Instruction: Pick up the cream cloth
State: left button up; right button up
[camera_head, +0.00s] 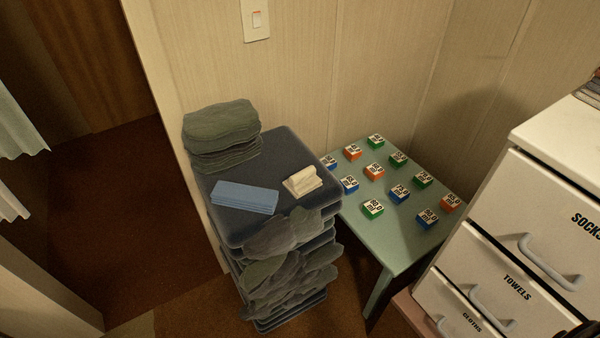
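The cream cloth (302,181) is a small folded bundle. It lies on the dark blue-grey top (283,147) of a stack of baskets or bins, near its right edge. A folded blue cloth (244,197) lies to its left, a little apart from it. A pile of grey-green folded cloths (221,135) sits at the back left of the same top. Neither of my grippers is in view.
A pale green table (398,250) with several small coloured boxes (373,170) stands right of the stack. A white drawer unit (520,205) with labelled drawers stands at the right. Grey-green cloths (285,235) hang out of the stack's front. Brown floor (140,230) is clear at the left.

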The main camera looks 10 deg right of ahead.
aim_at(302, 182)
jog(key=z, duration=1.6)
jog(key=u, duration=1.15)
jog(key=j+z, duration=0.2)
jog(key=j, duration=0.9)
